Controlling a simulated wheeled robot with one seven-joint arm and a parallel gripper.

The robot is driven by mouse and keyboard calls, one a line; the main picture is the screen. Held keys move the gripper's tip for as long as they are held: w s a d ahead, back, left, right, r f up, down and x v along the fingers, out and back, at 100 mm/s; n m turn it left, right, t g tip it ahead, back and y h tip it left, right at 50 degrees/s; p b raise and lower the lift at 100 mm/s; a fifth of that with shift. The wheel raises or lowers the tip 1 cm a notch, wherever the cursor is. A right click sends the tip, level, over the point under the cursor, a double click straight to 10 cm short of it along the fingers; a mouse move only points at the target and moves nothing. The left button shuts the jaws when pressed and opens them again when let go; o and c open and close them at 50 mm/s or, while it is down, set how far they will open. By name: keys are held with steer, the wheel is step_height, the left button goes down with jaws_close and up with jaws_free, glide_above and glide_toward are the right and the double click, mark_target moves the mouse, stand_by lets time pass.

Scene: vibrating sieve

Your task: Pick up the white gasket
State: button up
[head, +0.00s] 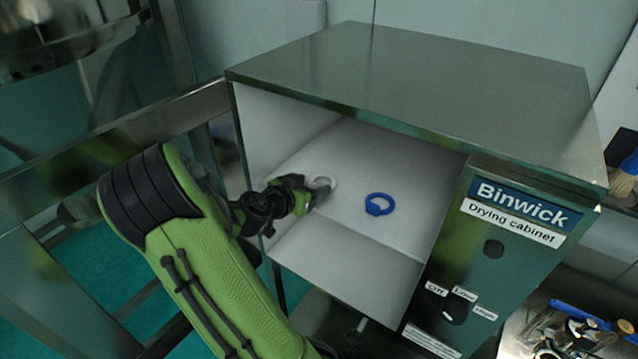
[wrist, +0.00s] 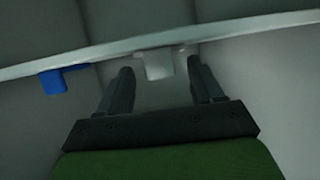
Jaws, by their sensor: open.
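The white gasket (head: 325,181) is a pale ring inside the open drying cabinet, partly hidden behind my gripper in the head view. My gripper (head: 316,194) reaches in from the left, with its tip at the gasket's near side. In the wrist view, the two fingers (wrist: 160,72) are apart, and a white tab (wrist: 158,62), apparently the gasket's, shows between their tips. I cannot tell whether the fingers touch it. Nothing is visibly gripped.
A blue gasket (head: 379,204) lies to the right on the cabinet floor; its blue tab (wrist: 53,82) shows at left in the wrist view. The drying cabinet (head: 420,95) has a metal roof and side walls close around my gripper. A metal frame (head: 130,125) stands left.

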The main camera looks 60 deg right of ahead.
steer(key=shift+d+f, duration=0.2)
steer(key=shift+d, duration=0.25)
steer(key=shift+a, duration=0.15)
steer(key=shift+c, duration=1)
steer(key=c, duration=0.9)
